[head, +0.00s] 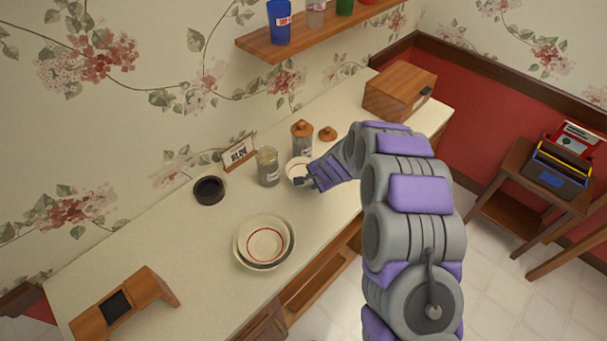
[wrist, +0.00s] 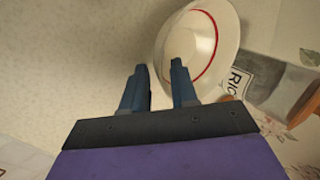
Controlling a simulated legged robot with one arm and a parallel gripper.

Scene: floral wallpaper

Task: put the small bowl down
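The small bowl (head: 296,166) is cream with a red ring. In the head view it is at the tip of my gripper (head: 303,182), over the back half of the counter, partly hidden by the gripper. In the wrist view the small bowl (wrist: 205,45) is at top centre, and the edge of its wall lies between the two fingers of my gripper (wrist: 159,68). One finger overlaps the bowl and the other is just outside it. The fingers are a narrow gap apart, with the bowl's wall in it. I cannot tell whether its base touches the counter.
The pale counter (head: 215,235) holds a glass jar (head: 268,167) left of the bowl, an orange-lidded jar (head: 302,138) behind it and a small sign (head: 238,153). Stacked bowls (head: 240,256) stand nearer. A dark round dish (head: 208,190) and wooden box (head: 400,88) are farther off.

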